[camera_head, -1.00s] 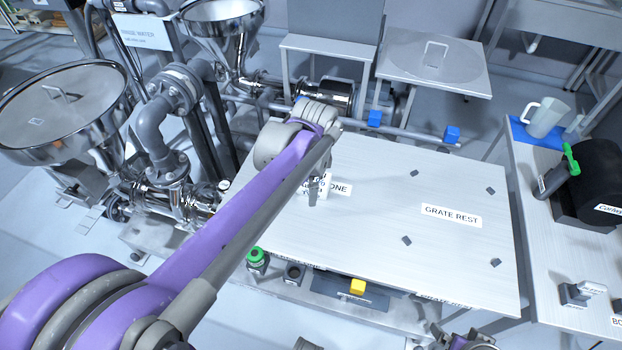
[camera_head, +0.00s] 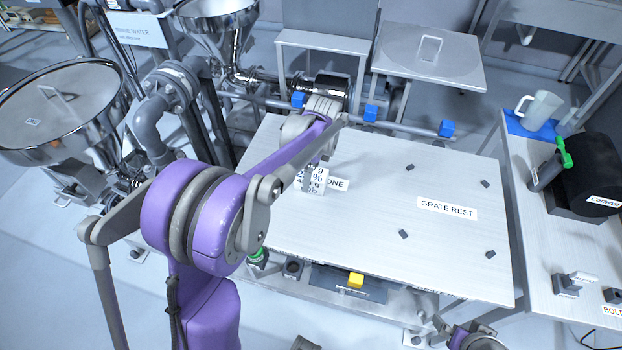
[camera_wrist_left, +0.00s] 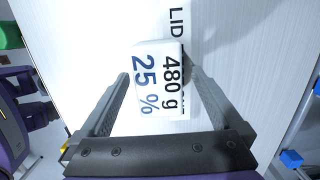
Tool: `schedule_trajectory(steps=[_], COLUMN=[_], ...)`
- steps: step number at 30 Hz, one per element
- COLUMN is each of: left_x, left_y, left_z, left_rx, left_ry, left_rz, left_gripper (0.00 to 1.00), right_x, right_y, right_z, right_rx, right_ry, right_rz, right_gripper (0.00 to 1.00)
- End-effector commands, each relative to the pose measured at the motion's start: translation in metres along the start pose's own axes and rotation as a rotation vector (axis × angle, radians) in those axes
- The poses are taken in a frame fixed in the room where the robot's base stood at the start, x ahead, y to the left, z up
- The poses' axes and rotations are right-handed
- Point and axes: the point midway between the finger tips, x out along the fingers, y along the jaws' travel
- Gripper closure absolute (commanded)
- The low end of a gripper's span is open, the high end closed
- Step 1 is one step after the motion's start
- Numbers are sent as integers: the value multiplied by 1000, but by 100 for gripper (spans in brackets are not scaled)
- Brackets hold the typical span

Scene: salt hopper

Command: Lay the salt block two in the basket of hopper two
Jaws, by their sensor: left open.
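A white block marked "480 g 25 %" (camera_head: 314,178) stands on the pale table by the partly covered "LID ... ONE" label; it also shows in the left wrist view (camera_wrist_left: 159,85). No block number is readable. My left gripper (camera_wrist_left: 158,76) is open, its fingers on either side of the block. A small gap shows at the left finger; contact at the right finger is unclear. A large steel hopper (camera_head: 55,105) with a handled lid on it stands at the left, and a smaller hopper (camera_head: 217,14) stands behind. No hopper number or basket is visible. My right gripper is out of view.
The table's right half, with the "GRATE REST" label (camera_head: 447,208) and several small dark pegs, is otherwise clear. A pipe with blue fittings (camera_head: 371,113) runs behind. A side bench at right holds a clear jug (camera_head: 541,109) and a black cylinder (camera_head: 598,170).

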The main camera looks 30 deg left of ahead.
Motion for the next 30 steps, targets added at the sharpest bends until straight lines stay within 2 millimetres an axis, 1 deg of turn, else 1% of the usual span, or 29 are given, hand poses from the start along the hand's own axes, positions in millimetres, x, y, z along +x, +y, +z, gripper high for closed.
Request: schedule_trajectory(steps=[1, 3, 7, 27, 29, 30], left_x=[8, 19, 30, 35, 35, 35], left_y=[2, 2, 2, 2, 2, 2], left_z=[-1, -1, -1, -2, -2, -2], left_rx=[0, 0, 0, 0, 0, 0], left_ry=[0, 0, 0, 0, 0, 0], left_rz=[0, 0, 0, 0, 0, 0], left_gripper=[0, 0, 0, 0, 9, 16], right_x=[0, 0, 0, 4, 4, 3], right_y=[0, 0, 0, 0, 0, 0], right_z=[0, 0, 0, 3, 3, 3], right_rx=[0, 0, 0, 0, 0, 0], right_ry=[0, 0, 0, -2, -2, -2], right_rz=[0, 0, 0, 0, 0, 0], right_gripper=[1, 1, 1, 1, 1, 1])
